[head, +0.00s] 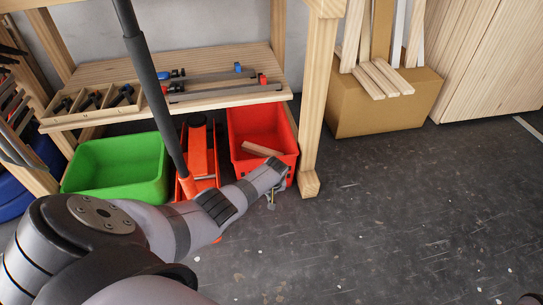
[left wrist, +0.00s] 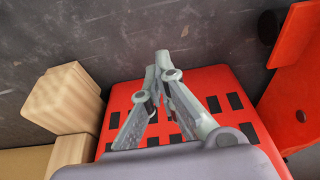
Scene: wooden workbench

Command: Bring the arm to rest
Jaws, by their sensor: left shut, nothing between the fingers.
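My left arm reaches in from the lower left of the head view. Its gripper (head: 271,203) shows small at the end of the wrist, in front of the red crate (head: 236,152) and low over the floor. In the left wrist view the two fingers of the gripper (left wrist: 163,62) come together at their tips, shut and empty. The red crate's slotted side (left wrist: 208,82) shows behind and around the fingers there; I cannot tell how close they are to it. My right gripper is in neither view.
A green bin (head: 117,168) and an orange-red floor jack (head: 197,150) stand left of the red crate under the workbench shelf (head: 215,70). A wooden bench leg (head: 318,100) stands right of the crate. A cardboard box (head: 385,110) stands farther back. The dark floor (head: 410,210) at right is clear.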

